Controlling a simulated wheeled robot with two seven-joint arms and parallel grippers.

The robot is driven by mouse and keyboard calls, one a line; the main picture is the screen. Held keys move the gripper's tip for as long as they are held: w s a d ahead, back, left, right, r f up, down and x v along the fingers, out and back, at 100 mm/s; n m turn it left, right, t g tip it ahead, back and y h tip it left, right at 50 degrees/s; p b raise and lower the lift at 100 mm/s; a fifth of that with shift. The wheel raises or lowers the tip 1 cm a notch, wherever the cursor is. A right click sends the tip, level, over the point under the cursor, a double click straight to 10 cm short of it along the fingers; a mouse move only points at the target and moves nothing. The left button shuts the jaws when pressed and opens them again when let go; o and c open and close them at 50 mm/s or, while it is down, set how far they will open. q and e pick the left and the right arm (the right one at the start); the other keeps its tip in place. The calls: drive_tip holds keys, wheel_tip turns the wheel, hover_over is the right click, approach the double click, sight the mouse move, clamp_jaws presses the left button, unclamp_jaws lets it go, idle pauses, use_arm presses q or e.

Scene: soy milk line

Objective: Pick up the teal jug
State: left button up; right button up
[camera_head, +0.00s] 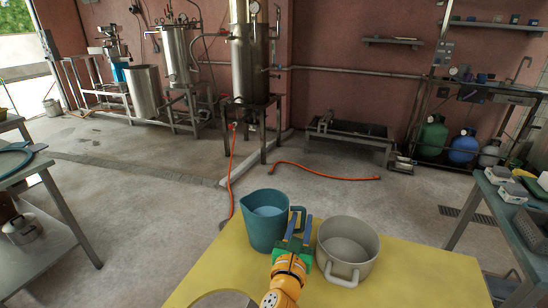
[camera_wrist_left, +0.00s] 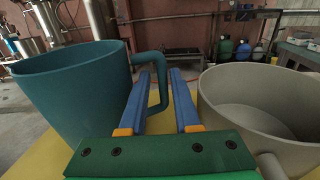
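The teal jug (camera_head: 262,232) stands upright on a yellow table (camera_head: 415,275), with its handle (camera_head: 298,212) facing right. It also fills the left side of the left wrist view (camera_wrist_left: 75,95). My left gripper (camera_head: 299,224) has a green body and blue fingers and is at the handle side of the jug. In the left wrist view its fingers (camera_wrist_left: 163,72) are spread. The outer bar of the handle (camera_wrist_left: 162,85) shows in the gap between them, nearer the left finger; I cannot tell if they touch. My right gripper is not in view.
A grey pot (camera_head: 347,240) with a handle stands close on the right of my left gripper; it also shows in the left wrist view (camera_wrist_left: 260,110). The yellow table has a round cutout at the front. Metal tables stand at both sides, and steel tanks (camera_head: 250,60) stand at the back.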

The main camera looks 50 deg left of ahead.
use_arm(q)
drive_tip(key=x, duration=0.4)
drive_tip(key=shift+w+r, duration=0.3)
drive_tip(key=shift+w, duration=0.1)
drive_tip(key=shift+w+a+f, duration=0.15)
drive_tip(key=shift+w+a, duration=0.1)
drive_tip(key=shift+s+d, duration=0.1)
clamp_jaws()
idle(0.6)
